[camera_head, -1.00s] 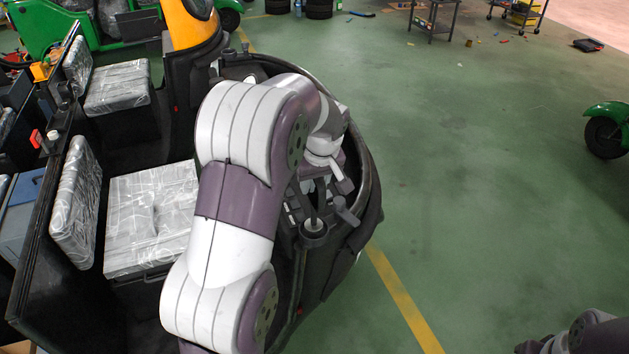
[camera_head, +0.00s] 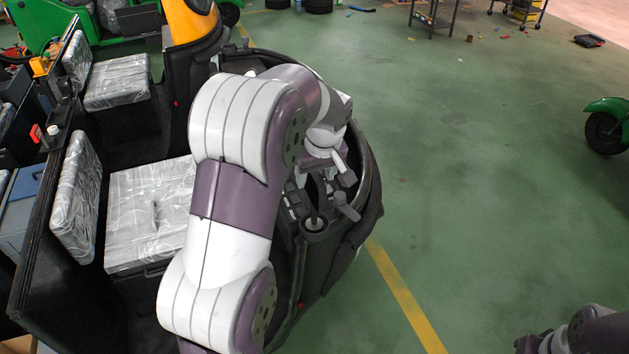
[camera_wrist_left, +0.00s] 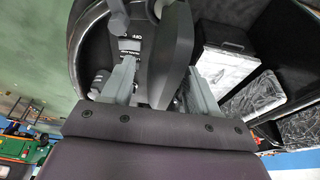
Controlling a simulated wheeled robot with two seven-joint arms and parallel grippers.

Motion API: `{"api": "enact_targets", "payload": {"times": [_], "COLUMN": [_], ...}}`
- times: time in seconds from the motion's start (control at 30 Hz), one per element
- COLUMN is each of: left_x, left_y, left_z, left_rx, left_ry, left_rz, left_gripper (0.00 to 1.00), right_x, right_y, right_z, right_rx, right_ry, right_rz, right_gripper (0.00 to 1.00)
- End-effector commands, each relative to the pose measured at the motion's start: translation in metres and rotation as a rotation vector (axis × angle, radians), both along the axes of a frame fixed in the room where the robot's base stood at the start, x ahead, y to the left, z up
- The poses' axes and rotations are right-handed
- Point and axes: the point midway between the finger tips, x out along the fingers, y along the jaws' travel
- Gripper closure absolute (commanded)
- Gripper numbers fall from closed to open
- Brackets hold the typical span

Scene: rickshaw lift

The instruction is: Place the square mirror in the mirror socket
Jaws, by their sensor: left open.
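My left gripper (camera_wrist_left: 160,92) is open in the left wrist view, with its two grey fingers apart. A dark grey slab-like part (camera_wrist_left: 166,58) shows between and beyond the fingers; it may be the square mirror seen nearly edge-on, but I cannot tell, nor whether the fingers touch it. In the head view my left arm reaches over the dark rickshaw front (camera_head: 368,215) and hides most of the gripper. I cannot make out the mirror socket. My right gripper (camera_head: 531,344) is at the bottom right edge, dark and partly cut off, away from the rickshaw.
Plastic-wrapped seats (camera_head: 146,215) fill the rickshaw's cabin on the left. A grey lever-like part (camera_head: 346,205) stands near the dashboard. A green vehicle (camera_head: 608,125) is at the right edge. The green floor (camera_head: 480,200) between is clear, with a yellow line (camera_head: 405,295).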

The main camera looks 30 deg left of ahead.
Motion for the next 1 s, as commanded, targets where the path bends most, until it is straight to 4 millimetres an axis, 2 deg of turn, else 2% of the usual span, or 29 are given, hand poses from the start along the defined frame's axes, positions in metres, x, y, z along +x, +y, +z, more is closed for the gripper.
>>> {"api": "enact_targets", "payload": {"times": [0.1,0.23,0.3,0.4,0.47,0.53,0.6,0.7,0.8,0.9,1.0], "left_x": [-0.005,-0.012,-0.015,-0.018,-0.027,-0.052,-0.088,-0.141,-0.18,-0.194,-0.194], "left_y": [-0.008,-0.015,-0.018,-0.021,-0.03,-0.051,-0.075,-0.1,-0.112,-0.115,-0.115], "left_z": [0.029,0.061,0.083,0.088,0.078,0.052,0.02,-0.016,-0.036,-0.043,-0.044], "left_rx": [0.0,0.0,0.0,-0.002,-0.009,-0.031,-0.054,-0.073,-0.077,-0.076,-0.076], "left_ry": [-0.007,-0.003,0.0,0.004,0.021,0.064,0.106,0.143,0.163,0.17,0.17], "left_rz": [-0.003,-0.001,-0.002,-0.009,-0.066,-0.224,-0.426,-0.672,-0.827,-0.884,-0.888], "left_gripper": [0.41,0.41,0.41,0.41,0.41,0.41,0.41,0.41,0.41,0.41,0.41], "right_x": [0.0,0.0,0.0,0.0,0.0,0.0,0.0,0.0,0.0,0.0,0.0], "right_y": [0.0,0.0,0.0,0.0,0.0,0.0,0.0,0.0,0.0,0.0,0.0], "right_z": [-0.011,-0.011,0.012,0.018,0.018,0.017,0.016,0.016,0.016,0.016,0.016], "right_rx": [0.0,0.0,0.0,0.0,0.0,0.0,0.0,0.0,0.0,0.0,0.0], "right_ry": [0.0,0.0,0.001,-0.001,0.0,0.0,0.001,0.0,0.0,0.0,0.0], "right_rz": [0.0,0.0,0.0,0.0,0.0,0.0,0.0,0.0,0.0,0.0,0.0], "right_gripper": [0.57,0.57,0.57,0.57,0.57,0.57,0.57,0.57,0.57,0.57,0.57]}}
